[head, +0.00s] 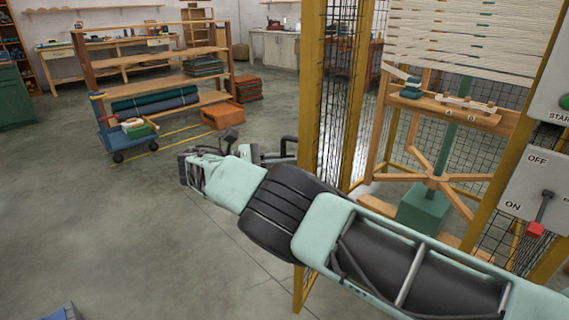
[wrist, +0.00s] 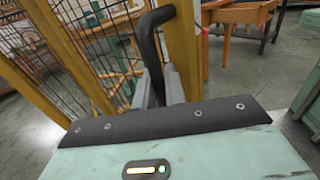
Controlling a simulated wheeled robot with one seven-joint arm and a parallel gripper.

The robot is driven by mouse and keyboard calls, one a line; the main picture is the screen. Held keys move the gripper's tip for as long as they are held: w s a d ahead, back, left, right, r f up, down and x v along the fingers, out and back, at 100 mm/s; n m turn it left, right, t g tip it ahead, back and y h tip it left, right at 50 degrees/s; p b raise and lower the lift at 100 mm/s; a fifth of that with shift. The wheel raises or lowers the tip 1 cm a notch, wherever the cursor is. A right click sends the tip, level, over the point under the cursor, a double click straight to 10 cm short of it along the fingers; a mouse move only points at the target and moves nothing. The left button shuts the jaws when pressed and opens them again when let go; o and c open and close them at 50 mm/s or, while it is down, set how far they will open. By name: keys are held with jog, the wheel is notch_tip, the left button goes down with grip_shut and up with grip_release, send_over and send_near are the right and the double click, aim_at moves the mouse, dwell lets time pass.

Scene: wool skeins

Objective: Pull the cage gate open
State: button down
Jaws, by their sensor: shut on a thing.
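The cage gate (head: 311,110) is a yellow-framed panel with dark wire mesh, standing upright and seen at a steep angle in the head view. Its dark bar handle (head: 289,146) sticks out to the left of the frame edge. In the wrist view the handle (wrist: 150,38) is a bent dark bar beside the yellow post (wrist: 183,50). My gripper (wrist: 158,84) is shut on the lower part of the handle. In the head view my arm crosses in front of the gate and hides its lower part. Right of the gate, the cage interior shows.
Inside stands a wooden skein holder on a green base (head: 424,208), with pale yarn (head: 465,40) above. A switch panel (head: 528,190) is at the right. A wooden shelf rack (head: 165,75) and blue cart (head: 124,139) stand at the back left.

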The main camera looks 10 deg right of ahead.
jog(key=c, duration=1.5)
grip_release()
jog(key=shift+c, duration=0.2)
